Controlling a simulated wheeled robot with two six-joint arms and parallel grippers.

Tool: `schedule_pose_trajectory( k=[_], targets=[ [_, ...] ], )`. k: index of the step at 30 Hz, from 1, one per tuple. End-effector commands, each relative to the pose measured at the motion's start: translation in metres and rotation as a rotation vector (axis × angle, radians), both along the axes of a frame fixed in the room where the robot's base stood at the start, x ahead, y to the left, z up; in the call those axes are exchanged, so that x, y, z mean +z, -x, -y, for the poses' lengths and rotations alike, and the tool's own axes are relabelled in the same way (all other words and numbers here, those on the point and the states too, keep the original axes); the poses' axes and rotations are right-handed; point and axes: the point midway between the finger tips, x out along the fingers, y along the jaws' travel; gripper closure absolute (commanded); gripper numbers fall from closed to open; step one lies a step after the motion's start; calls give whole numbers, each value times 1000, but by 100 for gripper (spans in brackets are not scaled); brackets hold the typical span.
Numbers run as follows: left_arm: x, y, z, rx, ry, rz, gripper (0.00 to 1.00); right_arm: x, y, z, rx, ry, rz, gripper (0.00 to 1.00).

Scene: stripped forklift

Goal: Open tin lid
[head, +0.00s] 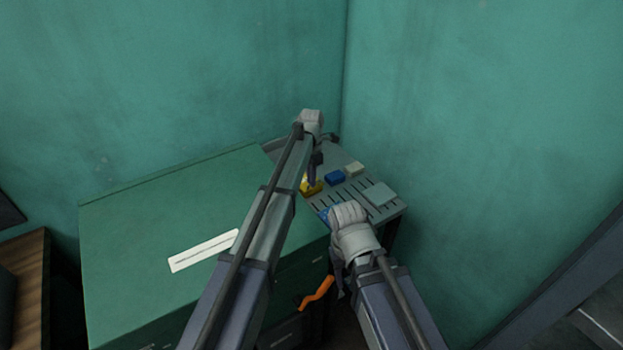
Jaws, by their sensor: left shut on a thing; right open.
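My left gripper (313,174) points down over the slotted grey shelf, shut on a small yellow thing (309,189) at the shelf's left side. The arm hides part of this thing, so I cannot tell whether it is the tin or its lid. My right gripper (337,284) hangs low in front of the shelf, open, with its fingers small and dark. A bent orange thing (318,293) shows just left of it; I cannot tell whether they touch.
The slotted shelf (357,203) also bears a blue block (335,178) and a beige block (354,168). A wide green cabinet (150,235) with a white strip (204,250) stands to the left. Teal walls meet closely behind the shelf.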

Motion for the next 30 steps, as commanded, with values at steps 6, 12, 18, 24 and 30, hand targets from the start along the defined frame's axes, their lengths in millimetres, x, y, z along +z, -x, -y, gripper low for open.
schedule_pose_trajectory(
  k=[6,12,18,24,30],
  targets=[
    [10,-6,-4,2,-1,2,100,10,0,0,0,0,0,50],
    [21,-16,-11,3,-3,4,100,21,0,0,1,0,0,50],
    [31,-29,-20,4,-5,7,100,31,0,0,1,0,0,50],
    [37,-39,-30,5,-7,8,100,37,0,0,1,0,0,50],
    [38,-43,-33,5,-7,8,100,38,0,0,2,0,0,50]
  ],
)
